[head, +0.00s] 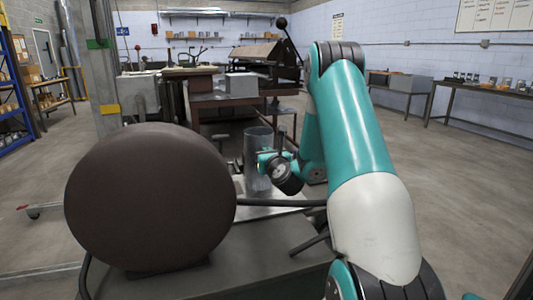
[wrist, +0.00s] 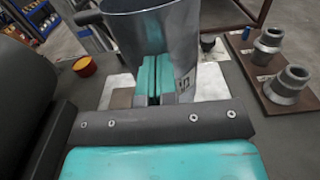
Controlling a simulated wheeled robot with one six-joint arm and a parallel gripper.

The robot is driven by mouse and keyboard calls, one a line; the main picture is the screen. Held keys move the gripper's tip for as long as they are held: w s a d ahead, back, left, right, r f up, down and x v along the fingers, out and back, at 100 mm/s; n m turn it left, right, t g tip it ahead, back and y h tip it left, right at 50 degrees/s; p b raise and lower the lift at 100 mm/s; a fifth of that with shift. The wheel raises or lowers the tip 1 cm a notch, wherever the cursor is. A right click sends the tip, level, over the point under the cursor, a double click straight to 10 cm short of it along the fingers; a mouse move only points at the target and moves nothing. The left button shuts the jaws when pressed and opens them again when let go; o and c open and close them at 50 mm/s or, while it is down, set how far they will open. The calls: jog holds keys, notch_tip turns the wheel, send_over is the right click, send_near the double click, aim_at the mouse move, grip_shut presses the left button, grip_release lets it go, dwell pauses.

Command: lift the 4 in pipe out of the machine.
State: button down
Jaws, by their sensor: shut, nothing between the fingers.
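The grey metal pipe (head: 258,142) stands upright beyond the large dark round part of the machine (head: 150,195). In the wrist view the pipe (wrist: 185,30) fills the upper middle, with its open top rim cut by the frame edge and a dark mark on its lower right side. My gripper (wrist: 152,78) has its teal fingers shut together with nothing between them, in front of the pipe's near wall. I cannot tell whether they touch it. In the head view my gripper (head: 263,160) is at the pipe's side and partly hides it.
In the wrist view, grey stepped fittings (wrist: 285,82) stand on a brown board at the right, and a small orange-red cup (wrist: 85,66) sits at the left. A dark bar (head: 280,202) crosses below the pipe. Open floor lies at the right (head: 450,190).

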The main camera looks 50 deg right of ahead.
jog(key=shift+p+x, duration=0.85)
